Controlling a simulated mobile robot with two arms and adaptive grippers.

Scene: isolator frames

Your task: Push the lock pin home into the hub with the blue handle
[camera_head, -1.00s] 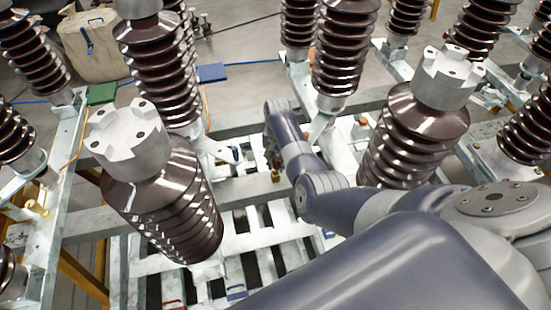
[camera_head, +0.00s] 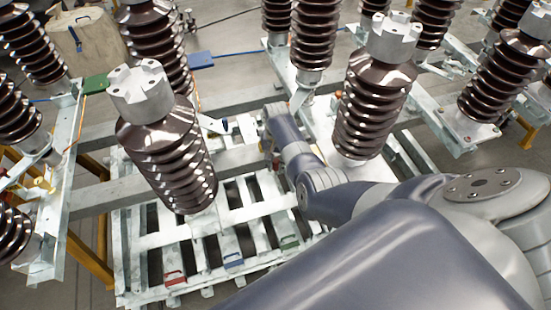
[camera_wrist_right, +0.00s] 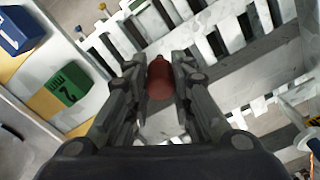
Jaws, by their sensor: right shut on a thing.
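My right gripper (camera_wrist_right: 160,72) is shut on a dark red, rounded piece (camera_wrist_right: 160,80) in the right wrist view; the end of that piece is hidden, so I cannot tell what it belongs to. In the head view my right arm reaches forward, and its gripper (camera_head: 272,158) is small and partly hidden near the frame rail. A small blue part (camera_head: 225,125) on a pale lever stands left of it; I cannot tell whether it is the blue handle. My left gripper is out of view.
Brown ribbed insulators with grey slotted caps (camera_head: 140,90) stand on both sides. A green block (camera_wrist_right: 66,97) and a blue block (camera_wrist_right: 20,28) sit on the left frame in the wrist view.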

